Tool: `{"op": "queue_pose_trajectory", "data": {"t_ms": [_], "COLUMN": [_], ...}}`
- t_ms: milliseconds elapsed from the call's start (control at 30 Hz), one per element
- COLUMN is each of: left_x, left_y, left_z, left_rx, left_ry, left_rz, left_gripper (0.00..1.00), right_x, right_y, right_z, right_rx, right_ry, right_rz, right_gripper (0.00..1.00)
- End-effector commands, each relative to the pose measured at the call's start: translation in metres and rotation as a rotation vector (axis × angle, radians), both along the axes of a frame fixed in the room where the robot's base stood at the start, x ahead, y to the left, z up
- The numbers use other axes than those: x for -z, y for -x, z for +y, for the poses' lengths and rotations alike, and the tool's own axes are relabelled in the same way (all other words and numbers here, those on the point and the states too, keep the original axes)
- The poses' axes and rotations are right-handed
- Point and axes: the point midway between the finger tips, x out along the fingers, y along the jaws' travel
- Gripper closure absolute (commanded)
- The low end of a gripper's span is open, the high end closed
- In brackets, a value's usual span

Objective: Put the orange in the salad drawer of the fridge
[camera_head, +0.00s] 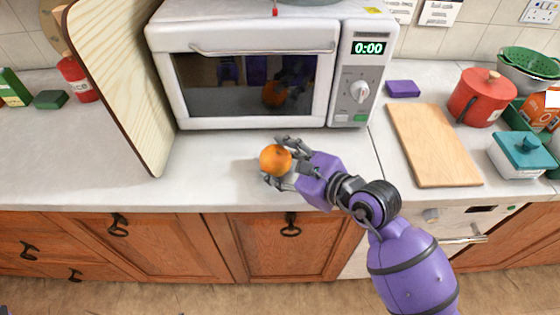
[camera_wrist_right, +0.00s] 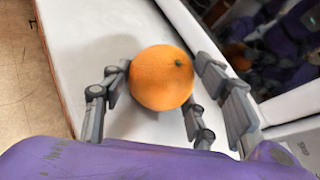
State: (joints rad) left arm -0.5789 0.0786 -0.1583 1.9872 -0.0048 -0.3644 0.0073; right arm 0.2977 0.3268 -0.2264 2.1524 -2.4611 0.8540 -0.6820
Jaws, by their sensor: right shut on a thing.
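The orange (camera_head: 275,159) is held by my right gripper (camera_head: 279,162) in front of the microwave, over the white worktop. In the right wrist view the orange (camera_wrist_right: 161,78) sits between the grey fingers of my right gripper (camera_wrist_right: 163,92), which is shut on it. I cannot tell whether the orange touches the worktop. My left gripper is in neither view. No fridge or salad drawer shows in either view.
A white microwave (camera_head: 255,32) stands behind the orange, its door closed. A wooden panel (camera_head: 118,75) stands to the left. A chopping board (camera_head: 433,144), a red pot (camera_head: 481,96) and a teal-lidded dish (camera_head: 524,155) are at the right. The worktop (camera_head: 60,165) at the left front is clear.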

Motion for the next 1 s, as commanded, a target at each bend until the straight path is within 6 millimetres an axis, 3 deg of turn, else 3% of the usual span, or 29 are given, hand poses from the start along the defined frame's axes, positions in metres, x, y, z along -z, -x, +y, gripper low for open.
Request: {"op": "queue_pose_trajectory", "data": {"t_ms": [67,100,200,633,1000], "left_x": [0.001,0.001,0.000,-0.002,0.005], "left_y": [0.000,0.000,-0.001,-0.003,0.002], "left_z": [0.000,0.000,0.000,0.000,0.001], "left_rx": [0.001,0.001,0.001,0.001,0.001], "left_ry": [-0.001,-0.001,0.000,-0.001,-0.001], "left_rz": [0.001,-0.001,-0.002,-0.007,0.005], "left_gripper": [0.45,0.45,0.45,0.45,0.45], "right_x": [0.004,0.003,0.003,-0.003,-0.026], "right_y": [0.000,0.000,0.000,0.002,0.052], "right_z": [0.000,0.000,0.000,-0.002,-0.050], "right_rx": [0.000,0.000,-0.001,0.000,0.001], "right_ry": [-0.001,0.000,0.001,0.001,0.004], "right_rz": [0.001,0.002,0.001,0.000,0.003], "right_gripper": [0.77,0.40,0.27,0.27,0.27]}}
